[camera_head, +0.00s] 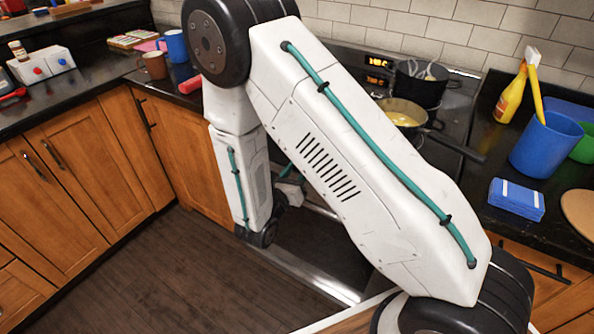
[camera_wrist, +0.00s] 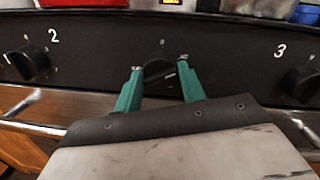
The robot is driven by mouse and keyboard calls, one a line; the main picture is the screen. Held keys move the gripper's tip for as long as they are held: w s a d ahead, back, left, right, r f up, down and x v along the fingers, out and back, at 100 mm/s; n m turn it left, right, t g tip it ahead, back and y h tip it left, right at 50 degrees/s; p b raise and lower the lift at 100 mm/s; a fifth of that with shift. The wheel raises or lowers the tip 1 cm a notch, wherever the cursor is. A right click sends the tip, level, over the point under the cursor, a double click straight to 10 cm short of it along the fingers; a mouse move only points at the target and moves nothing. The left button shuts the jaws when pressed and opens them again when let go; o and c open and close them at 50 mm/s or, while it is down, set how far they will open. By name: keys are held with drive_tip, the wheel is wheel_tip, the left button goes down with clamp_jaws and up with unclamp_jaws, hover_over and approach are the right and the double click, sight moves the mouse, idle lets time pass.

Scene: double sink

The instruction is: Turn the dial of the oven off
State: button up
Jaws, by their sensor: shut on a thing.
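In the wrist view, the black middle dial (camera_wrist: 157,69) sits on the dark oven panel (camera_wrist: 105,60), between my gripper's (camera_wrist: 160,70) two green fingers. The fingers are shut on it from either side. The dial looks turned, with its grip at a slant, and a small pale mark shows on the panel just above it. Its lower part is hard to make out. In the head view, my arm hides most of the oven and its dials.
A metal handle bar (camera_wrist: 35,127) runs below the panel. Pots (camera_head: 420,84) stand on the stove, one handle reaching forward. Dark floor (camera_head: 160,270) is clear at left.

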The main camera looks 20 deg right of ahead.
drive_tip(key=n, duration=0.6)
drive_tip(key=shift+s+d+n+y, duration=0.1)
drive_tip(key=shift+n+y, duration=0.2)
drive_tip(key=n, duration=0.5)
drive_tip(key=shift+r+n+g, duration=0.2)
drive_tip(key=shift+n+g, duration=0.2)
drive_tip(key=o, duration=0.9)
drive_tip(key=shift+o, duration=0.2)
drive_tip(key=v, duration=0.7)
drive_tip(key=shift+s+a, duration=0.2)
drive_tip(key=shift+a, duration=0.15)
drive_tip(key=shift+r, duration=0.1)
